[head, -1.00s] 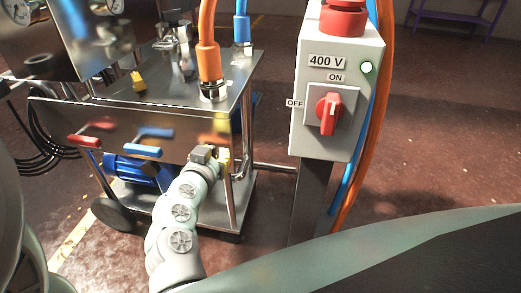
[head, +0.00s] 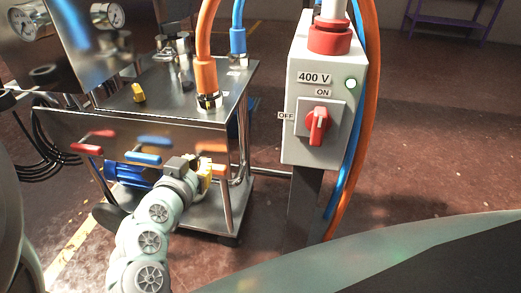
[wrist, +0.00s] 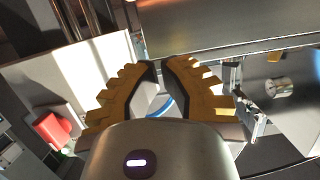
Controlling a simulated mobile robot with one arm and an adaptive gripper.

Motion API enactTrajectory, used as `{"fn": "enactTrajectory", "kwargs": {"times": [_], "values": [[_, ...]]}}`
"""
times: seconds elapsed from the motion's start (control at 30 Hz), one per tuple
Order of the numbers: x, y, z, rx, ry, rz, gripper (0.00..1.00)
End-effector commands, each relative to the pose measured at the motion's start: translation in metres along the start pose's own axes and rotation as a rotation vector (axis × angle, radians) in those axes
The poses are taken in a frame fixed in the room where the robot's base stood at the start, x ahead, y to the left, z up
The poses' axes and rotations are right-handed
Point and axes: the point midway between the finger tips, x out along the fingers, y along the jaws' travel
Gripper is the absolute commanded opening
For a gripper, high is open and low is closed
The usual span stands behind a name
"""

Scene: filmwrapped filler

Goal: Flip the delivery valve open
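A steel machine stands at left in the head view, with a row of levers along its front: a red lever (head: 87,149), a blue lever (head: 143,158) and an orange lever (head: 211,169). None carries a readable label, so I cannot tell from lettering which is the delivery valve. My gripper (head: 206,180) is just in front of and below the orange lever; contact is unclear. In the wrist view, the stepped yellow-brown fingers of my gripper (wrist: 164,66) are apart, with no lever seen gripped. A blue curved piece (wrist: 160,107) shows between them, unidentified.
A grey 400 V switch box (head: 325,145) with a red knob stands on a post to the right. Orange hose (head: 206,55) and blue hose (head: 239,18) rise from the machine top. A yellow knob (head: 138,92) sits there.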

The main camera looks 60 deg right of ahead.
Motion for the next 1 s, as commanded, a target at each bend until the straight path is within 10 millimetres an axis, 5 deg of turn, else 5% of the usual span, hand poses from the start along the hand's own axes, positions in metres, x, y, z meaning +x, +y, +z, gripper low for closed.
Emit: {"fn": "enactTrajectory", "kwargs": {"times": [0.3, 1.0], "values": [[-0.027, -0.002, 0.001, -0.001, -0.002, -0.002, 0.0], [-0.03, -0.01, -0.009, -0.008, 0.006, -0.034, 0.0]]}}
